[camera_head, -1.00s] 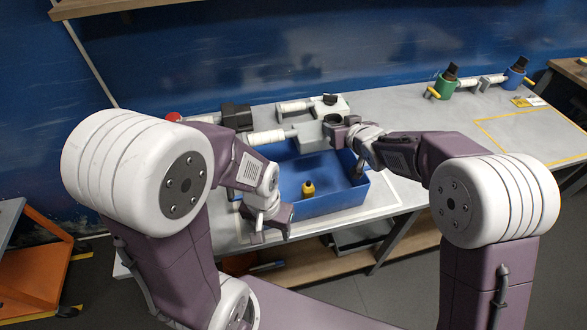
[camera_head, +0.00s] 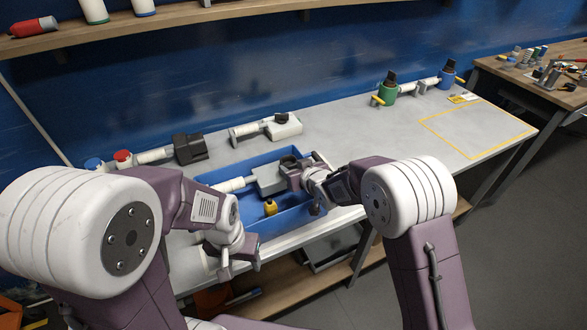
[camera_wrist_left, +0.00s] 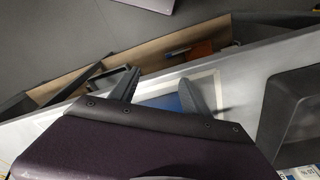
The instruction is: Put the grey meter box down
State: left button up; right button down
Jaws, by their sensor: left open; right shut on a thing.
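The grey meter box (camera_head: 270,179), with a white tube (camera_head: 235,184) at its left, is over the blue crate (camera_head: 291,222). My right gripper (camera_head: 294,172) is shut on the box's right side. I cannot tell whether the box touches the crate. My left gripper (camera_head: 232,262) is open and empty, low by the crate's front left. Its two dark fingers stand apart in the left wrist view (camera_wrist_left: 158,92).
A yellow-topped item (camera_head: 270,207) is in the crate. Behind the crate stand a black box (camera_head: 190,149) and a white box (camera_head: 284,126). A yellow-outlined area (camera_head: 480,105) at the right is empty. Green (camera_head: 387,94) and blue (camera_head: 447,80) containers stand at the back right.

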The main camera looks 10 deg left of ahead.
jog(key=shift+s+f, duration=0.1)
jog(key=shift+f+b, duration=0.4)
jog(key=shift+b, duration=0.15)
jog(key=c, duration=0.9)
grip_release()
jog(key=shift+r, duration=0.1)
jog(key=shift+r+p, duration=0.55)
jog(key=shift+p, duration=0.1)
jog(key=v, duration=1.2)
